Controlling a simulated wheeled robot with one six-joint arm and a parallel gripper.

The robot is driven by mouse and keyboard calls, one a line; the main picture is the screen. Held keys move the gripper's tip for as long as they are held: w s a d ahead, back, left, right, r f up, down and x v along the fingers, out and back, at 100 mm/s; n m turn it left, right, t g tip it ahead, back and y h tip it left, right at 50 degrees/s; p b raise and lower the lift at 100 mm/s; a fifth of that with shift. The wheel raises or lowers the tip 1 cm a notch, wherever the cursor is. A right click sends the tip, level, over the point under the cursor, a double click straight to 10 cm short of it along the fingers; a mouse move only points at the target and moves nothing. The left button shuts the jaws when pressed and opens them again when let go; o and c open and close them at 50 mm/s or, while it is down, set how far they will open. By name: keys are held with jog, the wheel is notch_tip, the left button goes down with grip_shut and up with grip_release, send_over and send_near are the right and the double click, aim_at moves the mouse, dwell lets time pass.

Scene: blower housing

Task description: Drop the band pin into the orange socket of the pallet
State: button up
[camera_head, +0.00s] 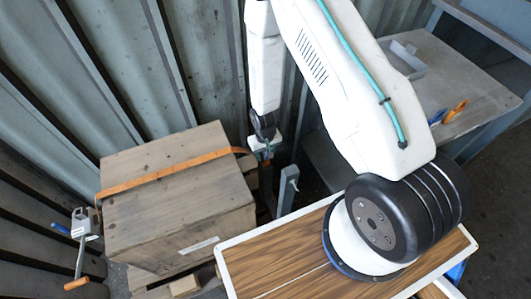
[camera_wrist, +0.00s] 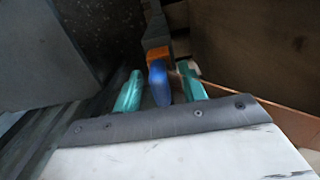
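An orange band (camera_head: 165,180) runs across the top of the wooden crate (camera_head: 180,225), which stands on a wooden pallet (camera_head: 185,287). My gripper (camera_head: 266,150) is low behind the crate's right end. In the wrist view its two teal fingers (camera_wrist: 160,90) stand apart, on either side of a blue grip-like piece (camera_wrist: 159,84) with a brownish part above it. Narrow gaps show between this piece and the fingers. It may be the band pin, but I cannot tell for certain. I cannot make out the orange socket in either view.
A grey metal post (camera_head: 288,188) stands close right of my gripper. A grey tensioner (camera_head: 84,223) with an orange-ended handle is at the crate's left. A bench (camera_head: 440,85) with a tray (camera_head: 403,57) stands at the right. Corrugated wall closes off the back.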

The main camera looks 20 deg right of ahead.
notch_tip(320, 180, up, 8)
jog(key=shift+f, duration=0.1)
dwell(0.5)
jog(key=s+d+r, duration=0.1)
jog(key=s+r, duration=0.7)
jog(key=r, duration=0.7)
jog(key=s+d+r+t, duration=0.1)
jog(key=s+r, duration=0.7)
jog(key=r, duration=0.7)
jog(key=s+d+r, duration=0.1)
jog(key=s+r, duration=0.8)
jog(key=r, duration=0.6)
jog(key=shift+d, duration=0.15)
